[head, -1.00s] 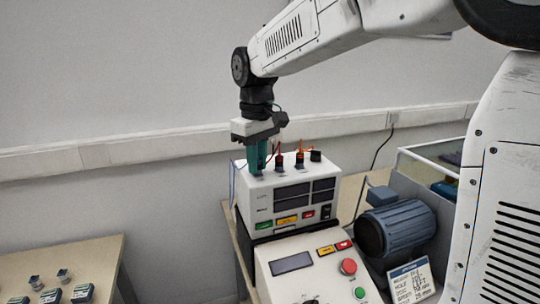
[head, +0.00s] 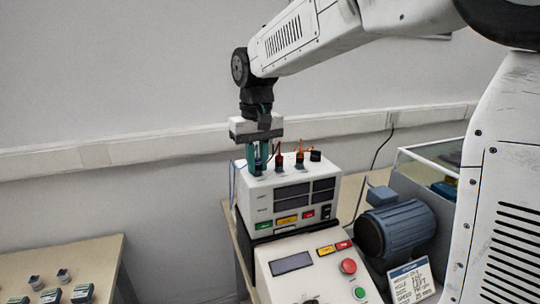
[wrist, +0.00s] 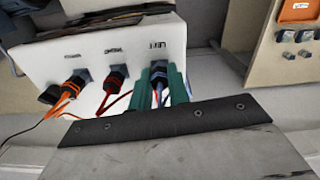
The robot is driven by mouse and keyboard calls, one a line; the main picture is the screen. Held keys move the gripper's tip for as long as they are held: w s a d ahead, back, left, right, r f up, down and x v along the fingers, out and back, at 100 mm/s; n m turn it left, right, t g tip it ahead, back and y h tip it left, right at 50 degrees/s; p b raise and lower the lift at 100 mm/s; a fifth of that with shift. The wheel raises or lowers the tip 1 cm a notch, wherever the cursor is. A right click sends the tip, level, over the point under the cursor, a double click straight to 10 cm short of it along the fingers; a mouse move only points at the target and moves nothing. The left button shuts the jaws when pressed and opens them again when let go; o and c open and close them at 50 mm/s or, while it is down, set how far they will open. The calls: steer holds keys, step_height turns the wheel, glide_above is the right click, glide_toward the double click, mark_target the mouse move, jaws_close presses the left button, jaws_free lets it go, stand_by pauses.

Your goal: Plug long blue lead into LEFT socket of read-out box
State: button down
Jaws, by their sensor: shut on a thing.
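The read-out box (head: 262,197) is a white box with dark displays, and its top holds a row of sockets. My gripper (head: 257,160) points down at the left end of that row. Its teal fingers are shut on the blue lead's plug (wrist: 158,76), seen between them in the wrist view. The plug stands upright at the position beside the upside-down LEFT label. I cannot tell how deep it sits, as the fingers hide its sides. A thin blue lead (head: 232,182) hangs down the box's left side.
A red plug (head: 279,161), an orange plug (head: 300,161) and a black piece (head: 316,156) stand in the row to the right. A control panel (head: 312,268) is in front. A blue motor (head: 400,228) stands at right. A side table (head: 60,262) is at lower left.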

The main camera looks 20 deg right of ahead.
mark_target(257, 160)
steer(key=m, duration=0.3)
steer(key=shift+m, duration=0.4)
steer(key=m, duration=0.3)
steer(key=shift+m, duration=0.3)
steer(key=c, duration=1.3)
jaws_free()
steer(key=shift+o, duration=0.2)
steer(key=shift+r, duration=2.5)
